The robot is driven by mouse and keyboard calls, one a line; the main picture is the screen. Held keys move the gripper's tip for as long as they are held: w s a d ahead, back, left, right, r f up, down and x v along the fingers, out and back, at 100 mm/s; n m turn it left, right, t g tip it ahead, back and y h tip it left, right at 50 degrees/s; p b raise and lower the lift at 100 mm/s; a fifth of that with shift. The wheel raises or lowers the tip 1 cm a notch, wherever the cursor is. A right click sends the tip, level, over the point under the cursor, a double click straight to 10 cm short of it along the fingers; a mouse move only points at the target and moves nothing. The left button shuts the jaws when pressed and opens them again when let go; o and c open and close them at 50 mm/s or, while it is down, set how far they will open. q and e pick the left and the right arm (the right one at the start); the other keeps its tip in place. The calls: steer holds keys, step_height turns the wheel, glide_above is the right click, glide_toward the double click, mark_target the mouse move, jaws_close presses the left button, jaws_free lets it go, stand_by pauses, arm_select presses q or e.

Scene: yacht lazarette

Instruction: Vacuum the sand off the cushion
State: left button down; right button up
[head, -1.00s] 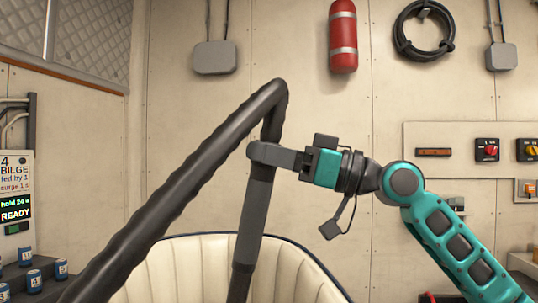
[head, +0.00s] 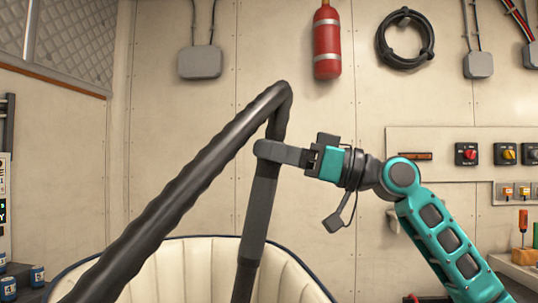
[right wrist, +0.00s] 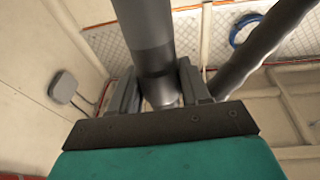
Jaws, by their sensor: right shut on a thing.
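My right gripper (head: 266,150) is shut on the vacuum wand (head: 257,205), a dark grey tube hanging down nearly upright. Its ribbed black hose (head: 175,205) bends at the top and runs down to the lower left. The right wrist view shows the wand (right wrist: 147,40) between the two fingers (right wrist: 160,95). The cream, channelled cushion (head: 190,265) with dark piping is at the bottom of the head view, behind the wand and hose. Only its upper part shows. The wand's lower end is out of frame, and I see no sand. My left gripper is not in view.
A red fire extinguisher (head: 327,45) and a coiled black hose (head: 405,38) hang on the back wall. A switch panel (head: 465,140) is at right, above a tool block (head: 524,256). Small blue cans (head: 37,276) stand at lower left.

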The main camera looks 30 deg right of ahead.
steer(key=shift+d+r+b, duration=0.15)
steer(key=shift+d+b, duration=0.2)
steer(key=shift+d, duration=1.2)
steer(key=shift+a, duration=0.15)
steer(key=shift+s+a+p, duration=0.1)
steer(key=shift+a+p, duration=0.35)
steer(key=shift+a, duration=1)
stand_by(0.6)
